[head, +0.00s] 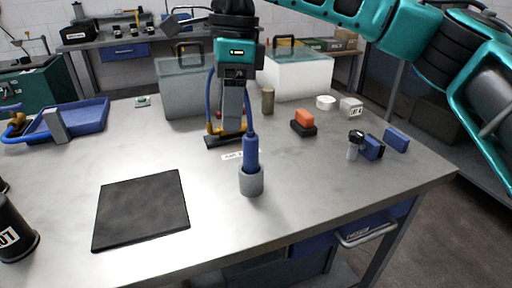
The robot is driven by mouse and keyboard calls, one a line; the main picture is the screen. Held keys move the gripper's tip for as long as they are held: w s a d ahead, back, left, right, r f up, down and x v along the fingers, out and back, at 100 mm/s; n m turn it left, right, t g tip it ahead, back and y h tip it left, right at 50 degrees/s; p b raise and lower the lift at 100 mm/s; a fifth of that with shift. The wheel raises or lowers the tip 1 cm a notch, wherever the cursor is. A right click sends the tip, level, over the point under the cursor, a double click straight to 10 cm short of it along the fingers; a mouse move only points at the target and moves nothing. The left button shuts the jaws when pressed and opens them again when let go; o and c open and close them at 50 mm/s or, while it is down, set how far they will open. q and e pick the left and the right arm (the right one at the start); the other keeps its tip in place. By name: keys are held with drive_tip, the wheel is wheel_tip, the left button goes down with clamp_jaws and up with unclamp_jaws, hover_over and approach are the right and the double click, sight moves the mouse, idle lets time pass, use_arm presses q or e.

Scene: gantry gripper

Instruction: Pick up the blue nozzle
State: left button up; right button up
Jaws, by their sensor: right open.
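The blue nozzle (250,152) stands upright in a grey round holder (251,181) on the metal bench, near the middle of the view. A thin blue hose runs up from its top. My right gripper (233,122) hangs down over the bench, above and slightly left of the nozzle in the picture. It is open, with a grey finger pointing down, and the nozzle stands apart from it. The gap between the fingers is hard to see from this side. My left gripper is not in view.
A black mat (141,209) lies at front left, a black cylinder (14,232) left of it. A blue tray (83,119) is at far left. Clear boxes (186,92) stand behind my gripper. An orange-topped block (304,119) and small items lie right. The bench front is mostly free.

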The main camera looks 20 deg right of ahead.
sight(248, 129)
drive_tip(key=shift+t+h, duration=0.4)
drive_tip(key=shift+h, duration=0.3)
drive_tip(key=d, duration=0.1)
drive_tip(key=w+d+r, duration=0.1)
drive_tip(key=d+r, duration=0.1)
drive_tip(key=shift+w+d, duration=0.2)
drive_tip(key=shift+w, duration=0.1)
drive_tip(key=shift+d+f, duration=0.15)
drive_tip(key=shift+f, duration=0.15)
wheel_tip(248, 129, down, 7)
drive_tip(key=shift+s+r+b, duration=0.1)
drive_tip(key=shift+b, duration=0.4)
drive_tip(key=f, duration=0.5)
drive_tip(key=shift+s, duration=0.4)
drive_tip(key=c, duration=1)
drive_tip(key=shift+c, duration=0.6)
drive_tip(key=shift+r, duration=0.1)
